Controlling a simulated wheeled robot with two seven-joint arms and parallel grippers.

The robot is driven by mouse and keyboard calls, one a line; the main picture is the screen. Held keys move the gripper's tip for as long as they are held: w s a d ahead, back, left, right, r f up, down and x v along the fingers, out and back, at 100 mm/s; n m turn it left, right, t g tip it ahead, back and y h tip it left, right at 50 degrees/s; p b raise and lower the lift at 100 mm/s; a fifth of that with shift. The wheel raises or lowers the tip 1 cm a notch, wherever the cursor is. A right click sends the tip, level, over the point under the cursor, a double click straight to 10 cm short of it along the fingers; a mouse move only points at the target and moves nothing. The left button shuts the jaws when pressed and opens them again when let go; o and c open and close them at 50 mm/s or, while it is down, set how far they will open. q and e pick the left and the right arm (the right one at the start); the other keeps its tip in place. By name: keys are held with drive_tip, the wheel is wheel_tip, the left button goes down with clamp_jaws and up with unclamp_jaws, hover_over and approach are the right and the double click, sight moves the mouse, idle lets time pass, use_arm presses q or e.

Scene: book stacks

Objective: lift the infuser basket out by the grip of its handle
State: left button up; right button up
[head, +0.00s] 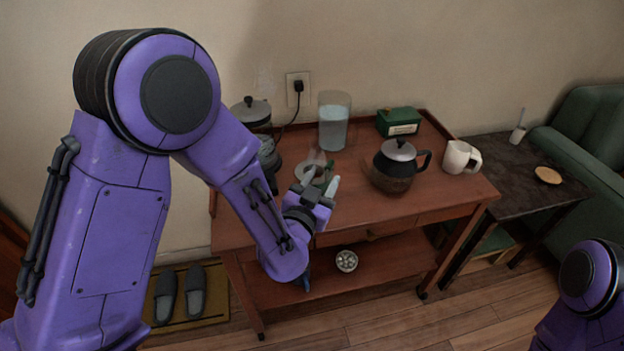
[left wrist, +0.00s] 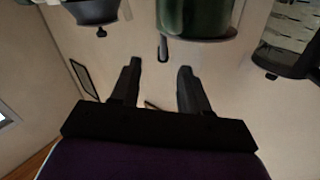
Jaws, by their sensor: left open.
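A dark green cup (left wrist: 197,18) hangs upside down at the top of the left wrist view, which shows the room inverted. A thin dark handle grip (left wrist: 163,48) sticks out past its rim; I take it for the infuser basket's. The basket itself is hidden inside. In the head view, only a bit of green shows behind my left gripper (head: 320,179). That gripper is open and empty above the table; its two fingers (left wrist: 159,66) lie to either side of the grip in the picture, apart from it. My right gripper is out of view; only its arm shows.
A glass teapot (head: 397,168) and white mug (head: 459,157) stand to the right. A water pitcher (head: 334,121) and green box (head: 398,122) stand behind. A dark-lidded glass pot (head: 252,112) and dark kettle are at left. The table's front right (head: 420,200) is clear.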

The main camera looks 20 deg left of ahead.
sight(326, 172)
use_arm(q)
drive_tip(key=w, duration=0.4)
drive_tip(key=w+p, duration=0.1)
drive_tip(key=shift+w+a+f, duration=0.2)
drive_tip(key=shift+w+f, duration=0.05)
drive_tip(key=shift+w, duration=0.15)
clamp_jaws()
